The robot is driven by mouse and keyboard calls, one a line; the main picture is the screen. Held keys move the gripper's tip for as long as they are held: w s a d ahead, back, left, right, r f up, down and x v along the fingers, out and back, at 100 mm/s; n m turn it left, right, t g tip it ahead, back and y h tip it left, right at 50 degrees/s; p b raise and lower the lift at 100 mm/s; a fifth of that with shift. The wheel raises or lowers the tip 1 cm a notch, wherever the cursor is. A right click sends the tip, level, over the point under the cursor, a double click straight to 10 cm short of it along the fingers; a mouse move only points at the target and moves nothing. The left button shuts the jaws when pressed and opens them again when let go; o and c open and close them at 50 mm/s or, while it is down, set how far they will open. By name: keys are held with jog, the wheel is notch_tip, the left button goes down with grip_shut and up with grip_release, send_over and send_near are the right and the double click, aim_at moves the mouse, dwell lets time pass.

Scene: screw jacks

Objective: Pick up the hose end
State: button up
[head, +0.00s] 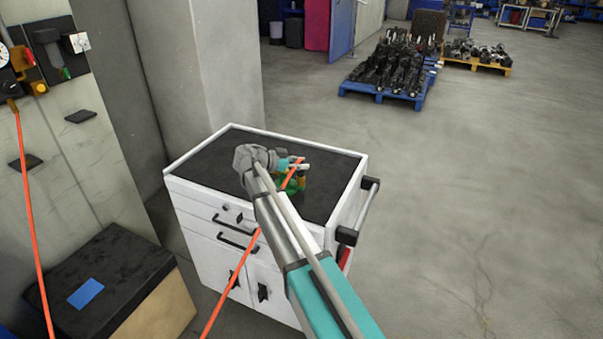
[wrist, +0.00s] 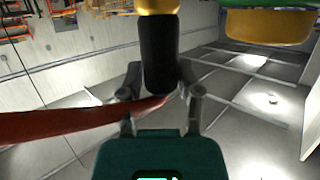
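The orange-red hose (head: 232,282) rises from the bottom of the head view, passes behind my arm and shows again beside my gripper (head: 298,165) above the cart top. In the wrist view the hose (wrist: 70,122) comes in from the left and reaches the black hose end (wrist: 159,55), which has a brass-coloured part at its top. My gripper (wrist: 160,88) has one finger on each side of this black piece, close against it, and looks shut on it. The exact contact is hard to see.
Green and yellow items (head: 291,185) stand on the black top of the white cart (head: 200,198), partly hidden by my arm. A yellow and green body (wrist: 268,25) is close at the upper right. A black-topped box (head: 105,262) stands at left.

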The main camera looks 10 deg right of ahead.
grip_shut()
jog(key=shift+r, duration=0.15)
notch_tip(320, 180, up, 3)
jog(key=p, duration=0.3)
jog(key=s+a+r+p, duration=0.5)
jog(key=s+r+p, duration=0.4)
jog(key=s, duration=0.4)
jog(key=shift+r+p, duration=0.35)
jog(key=shift+p, duration=0.15)
